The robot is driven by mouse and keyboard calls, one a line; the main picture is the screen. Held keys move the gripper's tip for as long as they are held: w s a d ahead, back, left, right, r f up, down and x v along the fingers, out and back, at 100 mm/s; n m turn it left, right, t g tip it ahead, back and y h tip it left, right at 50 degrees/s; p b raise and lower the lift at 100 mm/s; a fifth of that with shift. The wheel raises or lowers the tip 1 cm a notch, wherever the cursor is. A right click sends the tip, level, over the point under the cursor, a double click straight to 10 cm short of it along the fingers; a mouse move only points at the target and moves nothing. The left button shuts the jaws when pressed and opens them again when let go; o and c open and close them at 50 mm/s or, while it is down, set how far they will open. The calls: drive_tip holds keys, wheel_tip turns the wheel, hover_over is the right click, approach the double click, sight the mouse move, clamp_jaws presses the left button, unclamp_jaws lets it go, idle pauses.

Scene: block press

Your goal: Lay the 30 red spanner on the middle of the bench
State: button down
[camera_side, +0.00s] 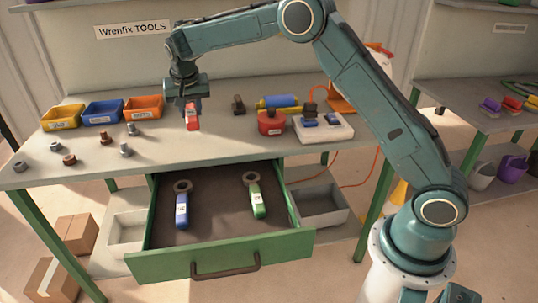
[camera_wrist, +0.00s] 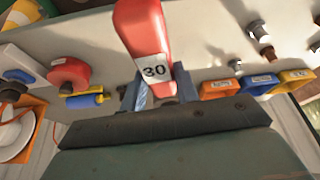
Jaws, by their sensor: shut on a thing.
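The red spanner (camera_side: 192,120), with a white label reading 30 in the wrist view (camera_wrist: 142,28), is held by my gripper (camera_side: 188,104). In the wrist view my gripper's blue fingers (camera_wrist: 156,92) are shut on it, just behind the label. The spanner's ring end is hidden. My gripper is over the bench (camera_side: 232,148), left of the middle and right of the orange bin. I cannot tell whether the spanner touches the bench top.
A green drawer (camera_side: 222,262) stands open below, holding a blue spanner (camera_side: 182,212) and a green spanner (camera_side: 258,202). Small bins (camera_side: 103,112) and several bolts (camera_side: 106,138) are at left. A red tape measure (camera_side: 271,123) and white charger (camera_side: 325,130) are at right. The front middle is clear.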

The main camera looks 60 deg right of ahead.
drive_tip(key=w+d+r+n, duration=0.1)
drive_tip(key=w+d+r, duration=0.2)
drive_tip(key=w+d, duration=0.2)
wheel_tip(320, 180, up, 3)
drive_tip(key=n+y, duration=0.1)
drive_tip(key=n, duration=0.1)
hover_over(208, 133)
drive_tip(key=s, duration=0.1)
drive_tip(key=shift+a+f+t, duration=0.2)
drive_tip(key=shift+a+t, duration=0.1)
drive_tip(key=shift+f, duration=0.1)
drive_tip(key=shift+f, duration=9.9)
drive_tip(key=shift+f, duration=0.15)
drive_tip(key=c, duration=1.1)
unclamp_jaws()
drive_tip(key=shift+s, duration=0.1)
drive_tip(key=shift+o, duration=0.2)
